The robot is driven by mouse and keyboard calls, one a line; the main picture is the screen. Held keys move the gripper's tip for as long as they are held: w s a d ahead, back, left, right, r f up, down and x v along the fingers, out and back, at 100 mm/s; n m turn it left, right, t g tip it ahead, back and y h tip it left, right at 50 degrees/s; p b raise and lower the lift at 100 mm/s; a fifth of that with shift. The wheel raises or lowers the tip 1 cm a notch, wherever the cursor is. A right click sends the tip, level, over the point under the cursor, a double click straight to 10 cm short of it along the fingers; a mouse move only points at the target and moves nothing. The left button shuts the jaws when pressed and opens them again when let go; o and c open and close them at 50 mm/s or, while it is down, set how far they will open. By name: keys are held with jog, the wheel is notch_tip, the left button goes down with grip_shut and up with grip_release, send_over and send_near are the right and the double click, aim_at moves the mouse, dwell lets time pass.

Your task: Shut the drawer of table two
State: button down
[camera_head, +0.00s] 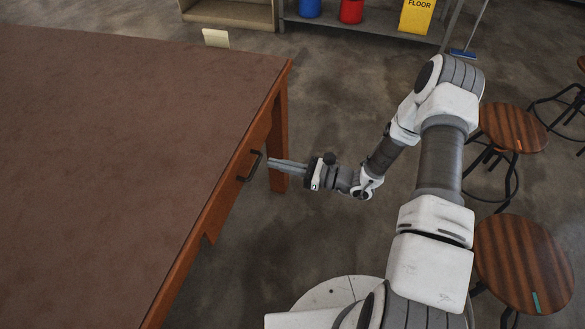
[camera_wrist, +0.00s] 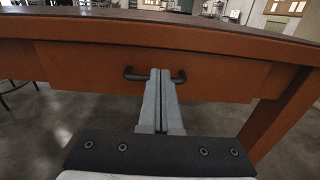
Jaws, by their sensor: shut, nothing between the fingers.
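The brown-topped table (camera_head: 120,130) fills the left of the head view. Its wooden drawer front (camera_wrist: 90,65) shows in the wrist view below the tabletop edge, with no clear gap or protrusion from the apron. A dark bar handle (camera_head: 250,166) sticks out from the drawer front; it also shows in the wrist view (camera_wrist: 133,75). My gripper (camera_head: 271,163) is shut and empty, with its fingertips pointing at the handle. In the wrist view the fingers (camera_wrist: 160,74) hide the handle's middle; I cannot tell whether they touch it.
A small cream card (camera_head: 216,38) stands at the table's far edge, no number readable. Round wooden stools (camera_head: 522,262) stand at the right. A shelf with a blue bucket (camera_head: 310,8), a red bucket (camera_head: 351,11) and a yellow floor sign (camera_head: 416,15) is at the back.

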jog(key=b+x, duration=0.1)
jog(key=x, duration=0.5)
jog(key=shift+w+a, duration=0.15)
jog(key=shift+a, duration=0.2)
jog(key=x, duration=0.2)
jog(key=shift+w+a+r, duration=0.1)
jog(key=shift+w+a, duration=0.1)
jog(key=shift+a, duration=0.15)
